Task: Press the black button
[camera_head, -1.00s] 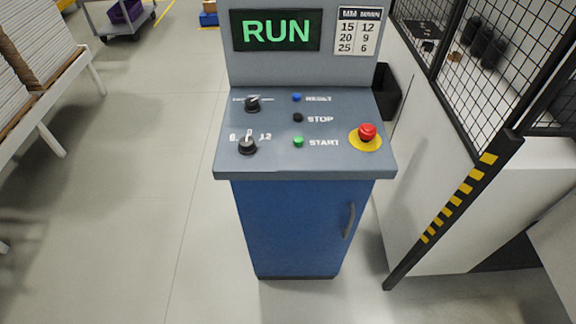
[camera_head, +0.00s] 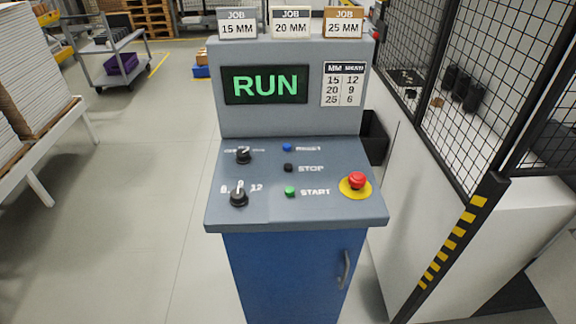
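The small black button (camera_head: 288,168) sits on the sloped top of the blue-grey control console (camera_head: 300,213), beside the word STOP. A blue button (camera_head: 287,147) marked RESET is above it and a green button (camera_head: 290,191) marked START is below it. A red emergency knob (camera_head: 357,181) on a yellow disc is to the right. Two black rotary knobs are at the left, an upper one (camera_head: 243,155) and a lower one (camera_head: 238,196). The screen (camera_head: 265,85) reads RUN in green. Neither of my grippers is in view.
Three job cards, 15 MM (camera_head: 238,24), 20 MM (camera_head: 290,23) and 25 MM (camera_head: 343,23), stand on top of the console. A mesh fence (camera_head: 455,90) with a striped post (camera_head: 450,240) is at the right. Stacked boards (camera_head: 40,70) lie at the left. The floor left of the console is clear.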

